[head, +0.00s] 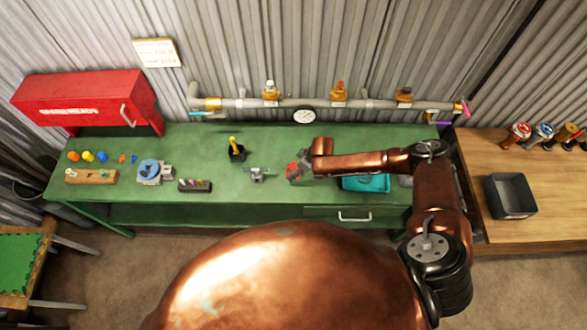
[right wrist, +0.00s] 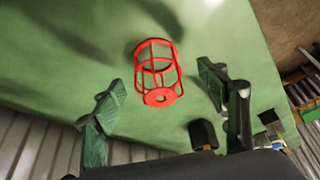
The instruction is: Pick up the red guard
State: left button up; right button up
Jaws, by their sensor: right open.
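The red guard (right wrist: 150,98) is a small open cage of red bars with a ring at its near end. In the right wrist view it is on the green bench top (right wrist: 60,60), between and beyond my right gripper's two fingers (right wrist: 160,84). The fingers are spread wide and a gap shows on both sides of the guard. In the head view the guard (head: 292,170) is a red patch partly hidden by my right gripper (head: 302,164), which is over the bench. My left gripper is not in view.
A grey valve-like part (head: 257,174) and a dark stand with a yellow top (head: 236,150) are left of the guard. A teal tray (head: 366,184) lies under my right forearm. A pipe with a gauge (head: 304,116) runs along the back.

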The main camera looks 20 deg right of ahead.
jog(key=x, duration=0.2)
jog(key=shift+w+d+f, duration=0.15)
jog(key=shift+w+f, duration=0.05)
jog(key=shift+f, duration=0.8)
jog(key=shift+w, duration=0.1)
jog(key=c, duration=1.2)
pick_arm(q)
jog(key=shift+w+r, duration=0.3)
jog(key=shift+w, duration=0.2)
pick_arm(e)
jog(key=shift+c, duration=0.2)
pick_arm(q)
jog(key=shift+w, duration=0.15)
pick_arm(e)
jog(key=shift+r, duration=0.15)
